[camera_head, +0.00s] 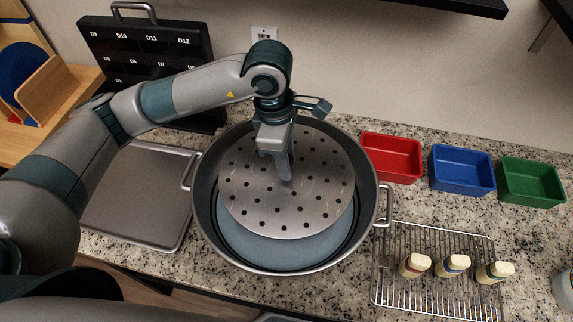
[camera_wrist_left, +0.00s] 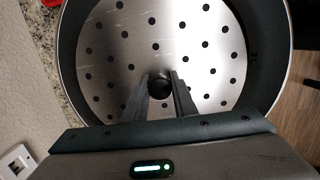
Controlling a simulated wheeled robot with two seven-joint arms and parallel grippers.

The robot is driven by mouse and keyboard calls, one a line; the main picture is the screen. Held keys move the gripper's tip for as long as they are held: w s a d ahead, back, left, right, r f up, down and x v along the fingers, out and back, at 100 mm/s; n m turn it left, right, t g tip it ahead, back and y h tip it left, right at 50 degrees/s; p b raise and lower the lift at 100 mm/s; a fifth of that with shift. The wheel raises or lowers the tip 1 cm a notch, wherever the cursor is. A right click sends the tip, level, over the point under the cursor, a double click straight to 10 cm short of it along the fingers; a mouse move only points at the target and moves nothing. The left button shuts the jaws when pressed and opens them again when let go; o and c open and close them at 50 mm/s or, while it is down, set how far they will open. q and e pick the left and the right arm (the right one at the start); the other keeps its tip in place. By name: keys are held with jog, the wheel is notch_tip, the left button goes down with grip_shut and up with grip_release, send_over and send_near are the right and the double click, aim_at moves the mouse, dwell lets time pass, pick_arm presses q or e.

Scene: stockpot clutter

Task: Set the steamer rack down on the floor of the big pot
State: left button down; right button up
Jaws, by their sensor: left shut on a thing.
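The steamer rack (camera_head: 300,207) is a round silver plate with many holes. My left gripper (camera_head: 286,178) is shut on the knob at its middle; the dark knob shows between the fingers in the left wrist view (camera_wrist_left: 160,87). The rack (camera_wrist_left: 115,65) is within the rim outline of the big pot (camera_head: 202,222), set toward its far side. The pot's blue-grey floor (camera_head: 272,249) shows as a crescent on the near side. I cannot tell exactly how high the rack is above the floor. My right gripper is not in view.
The pot has side handles (camera_head: 384,206). A wire rack (camera_head: 430,292) with several small corked items stands at right. Red (camera_head: 391,158), blue (camera_head: 461,170) and green (camera_head: 530,182) bins are behind it. A grey tray (camera_head: 140,195) lies left; a dark labelled case (camera_head: 150,60) stands behind.

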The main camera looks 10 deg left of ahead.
pick_arm(q)
jog(key=shift+f+p, duration=0.45)
jog(key=shift+f, duration=0.85)
jog(key=shift+f+b, duration=0.3)
jog(key=shift+b, duration=0.15)
jog(key=shift+f+b, duration=0.3)
jog(key=shift+b, duration=0.25)
jog(key=c, duration=1.5)
grip_release()
jog(key=shift+o, duration=0.2)
